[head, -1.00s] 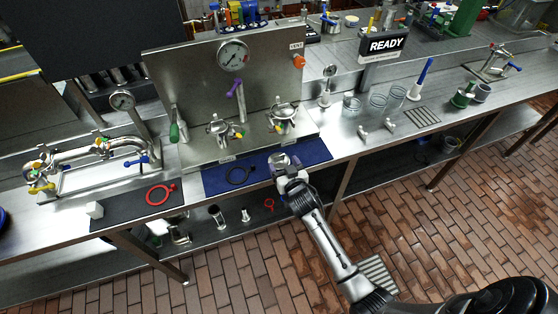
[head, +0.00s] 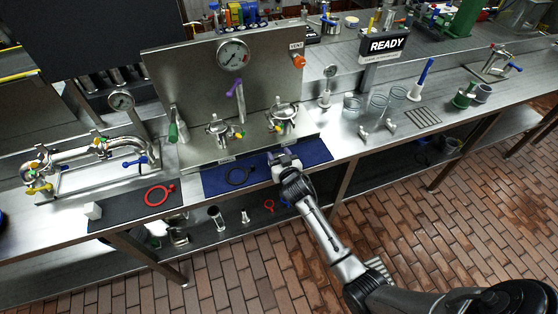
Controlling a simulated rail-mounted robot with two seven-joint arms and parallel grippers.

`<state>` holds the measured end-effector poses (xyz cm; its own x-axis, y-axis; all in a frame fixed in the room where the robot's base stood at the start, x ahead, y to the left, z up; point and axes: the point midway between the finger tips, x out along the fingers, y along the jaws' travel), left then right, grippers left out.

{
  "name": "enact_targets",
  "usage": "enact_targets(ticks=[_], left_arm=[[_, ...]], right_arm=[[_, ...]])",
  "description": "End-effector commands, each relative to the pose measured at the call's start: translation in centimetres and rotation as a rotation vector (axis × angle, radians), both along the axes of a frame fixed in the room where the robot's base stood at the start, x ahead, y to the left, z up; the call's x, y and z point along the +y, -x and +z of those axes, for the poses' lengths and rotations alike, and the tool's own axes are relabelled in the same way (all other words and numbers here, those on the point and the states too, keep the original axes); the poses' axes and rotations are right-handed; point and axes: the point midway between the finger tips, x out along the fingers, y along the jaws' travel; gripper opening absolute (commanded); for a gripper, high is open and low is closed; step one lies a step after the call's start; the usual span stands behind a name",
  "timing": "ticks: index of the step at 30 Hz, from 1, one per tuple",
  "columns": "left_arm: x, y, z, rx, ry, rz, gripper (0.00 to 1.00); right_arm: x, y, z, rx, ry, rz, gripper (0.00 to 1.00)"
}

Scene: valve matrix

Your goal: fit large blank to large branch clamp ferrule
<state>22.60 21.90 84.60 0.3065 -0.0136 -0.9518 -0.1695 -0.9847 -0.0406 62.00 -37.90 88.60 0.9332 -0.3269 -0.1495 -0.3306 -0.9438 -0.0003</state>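Two silver branch fittings with clamps stand on the steel bench before the upright panel: a smaller one (head: 219,130) and a larger one on the right (head: 283,116). My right gripper (head: 282,157) is low over the right part of the blue mat (head: 318,150), in front of the larger fitting and apart from it. Its fingertips point away from the camera, and I cannot tell whether they are apart or hold anything. The large blank cannot be made out clearly; the gripper covers the place where a round silver piece showed. My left gripper is not in view.
A black ring clamp (head: 240,176) lies on the blue mat, and a red one (head: 158,195) on the dark mat to the left. A green-handled tool (head: 174,132) stands left of the fittings. Glass dishes (head: 378,101) stand on the right. A shelf with small parts runs below.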

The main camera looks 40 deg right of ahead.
Motion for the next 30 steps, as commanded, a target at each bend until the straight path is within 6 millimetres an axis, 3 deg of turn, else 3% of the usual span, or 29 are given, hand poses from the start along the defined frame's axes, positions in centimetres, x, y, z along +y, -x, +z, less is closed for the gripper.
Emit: enact_targets(ticks=[10,20,23,29,30], left_arm=[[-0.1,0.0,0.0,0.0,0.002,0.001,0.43],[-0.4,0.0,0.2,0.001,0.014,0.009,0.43],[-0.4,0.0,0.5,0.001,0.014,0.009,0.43],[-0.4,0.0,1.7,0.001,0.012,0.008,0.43],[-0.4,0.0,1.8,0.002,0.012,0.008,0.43]], right_arm=[[0.0,0.0,0.1,-0.001,0.0,0.0,0.19],[0.0,0.0,0.6,-0.003,0.001,0.0,0.19],[0.0,0.0,1.4,-0.003,0.001,0.0,0.19],[-0.2,0.0,4.9,-0.005,0.004,0.0,0.19],[-1.2,0.6,5.1,0.0,0.006,-0.003,0.19]])
